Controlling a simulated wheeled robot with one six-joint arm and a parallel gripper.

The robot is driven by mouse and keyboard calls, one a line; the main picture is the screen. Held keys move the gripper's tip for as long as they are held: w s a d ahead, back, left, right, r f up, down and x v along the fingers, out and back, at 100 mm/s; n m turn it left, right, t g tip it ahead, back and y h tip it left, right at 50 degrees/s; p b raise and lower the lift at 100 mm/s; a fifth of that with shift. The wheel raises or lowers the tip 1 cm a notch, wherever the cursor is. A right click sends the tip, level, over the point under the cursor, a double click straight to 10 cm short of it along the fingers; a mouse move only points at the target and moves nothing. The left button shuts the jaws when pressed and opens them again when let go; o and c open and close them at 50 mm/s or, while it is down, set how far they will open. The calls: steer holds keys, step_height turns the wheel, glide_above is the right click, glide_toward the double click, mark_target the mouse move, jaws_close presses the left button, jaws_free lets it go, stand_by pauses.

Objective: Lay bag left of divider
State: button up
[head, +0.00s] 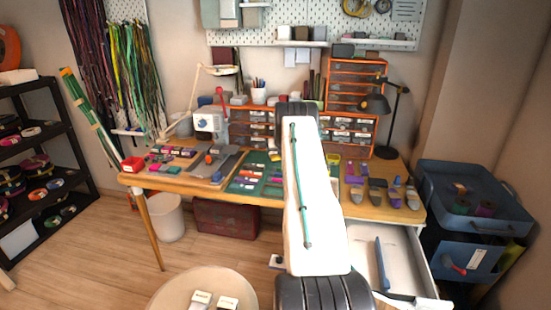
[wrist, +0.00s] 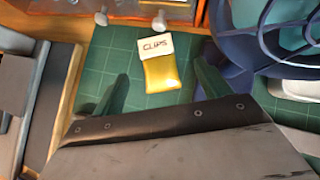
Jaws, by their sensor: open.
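A small yellow bag (wrist: 160,73) with a white label reading CLIPS lies on a green cutting mat (wrist: 142,102) in the wrist view. My gripper (wrist: 161,80) is open, with one finger on each side of the bag and visible gaps between. I cannot tell its height above the mat. In the head view my arm hides the gripper's tips, and I cannot make out this bag. A blue divider (head: 382,263) stands in the open white drawer (head: 408,262) below the table's right side. My arm covers part of the drawer's left side.
Orange drawer cabinets (head: 352,95) stand at the back of the wooden table (head: 385,212). A black lamp (head: 375,103) and several small items crowd the right part of the table. A blue toolbox (head: 465,195) stands right of the drawer. A round stool (head: 190,285) is in front.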

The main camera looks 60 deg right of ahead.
mark_target(275, 154)
steer(key=x, duration=0.4)
steer(key=shift+a+f, duration=0.25)
steer(key=shift+a, duration=0.15)
steer(key=shift+w+d+f, duration=0.35)
steer(key=shift+d+f, duration=0.05)
steer(key=shift+f, duration=0.05)
steer(key=c, duration=1.2)
steer(key=shift+r, duration=0.1)
